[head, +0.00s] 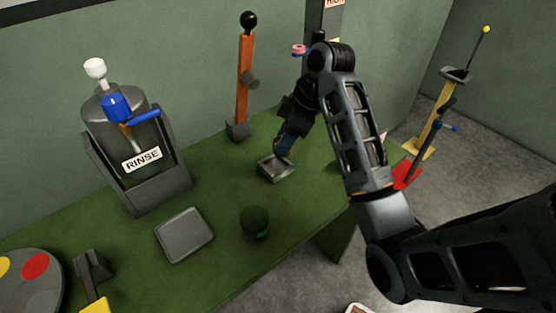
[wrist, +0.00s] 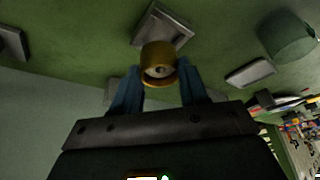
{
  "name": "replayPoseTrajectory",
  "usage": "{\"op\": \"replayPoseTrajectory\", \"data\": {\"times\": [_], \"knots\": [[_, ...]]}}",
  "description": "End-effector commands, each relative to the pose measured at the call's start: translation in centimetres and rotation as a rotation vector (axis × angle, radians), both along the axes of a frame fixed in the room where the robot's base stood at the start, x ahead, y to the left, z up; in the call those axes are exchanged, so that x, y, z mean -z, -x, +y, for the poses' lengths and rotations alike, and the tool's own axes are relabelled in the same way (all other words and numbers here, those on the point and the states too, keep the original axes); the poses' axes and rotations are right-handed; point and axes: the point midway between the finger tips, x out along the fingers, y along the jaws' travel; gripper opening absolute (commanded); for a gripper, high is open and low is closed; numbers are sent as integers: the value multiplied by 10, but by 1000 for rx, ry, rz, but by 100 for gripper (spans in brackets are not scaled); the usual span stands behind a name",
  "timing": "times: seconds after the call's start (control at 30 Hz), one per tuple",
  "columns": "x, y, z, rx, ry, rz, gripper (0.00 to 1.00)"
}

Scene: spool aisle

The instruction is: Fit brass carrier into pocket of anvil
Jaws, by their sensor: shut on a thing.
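The brass carrier (wrist: 158,65) is a short, gold-coloured round piece with a hole, seen in the wrist view. My gripper (wrist: 162,78) is shut on it, with one blue finger on each side. A grey square block with a recessed top, which looks like the anvil (head: 276,169), sits on the green table. It also shows just beyond the carrier in the wrist view (wrist: 150,20). In the head view my gripper (head: 283,150) is right over this block, and the carrier is mostly hidden. I cannot tell whether the carrier touches the block.
An orange post (head: 243,80) with a black ball stands behind and left. A dispenser marked RINSE (head: 142,160), a grey slab (head: 184,235) and a dark green cylinder (head: 255,222) are on the table (head: 222,190). The table's right edge lies close by, beneath my arm.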

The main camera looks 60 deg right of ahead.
Motion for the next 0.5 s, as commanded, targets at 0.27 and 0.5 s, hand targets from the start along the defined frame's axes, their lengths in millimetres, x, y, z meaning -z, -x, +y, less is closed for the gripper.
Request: {"op": "replayPoseTrajectory", "data": {"times": [0.27, 0.5], "knots": [[12, -12, 12, 1, 1, -2, 13], [40, -11, 12, 2, -3, 1, 13]]}}
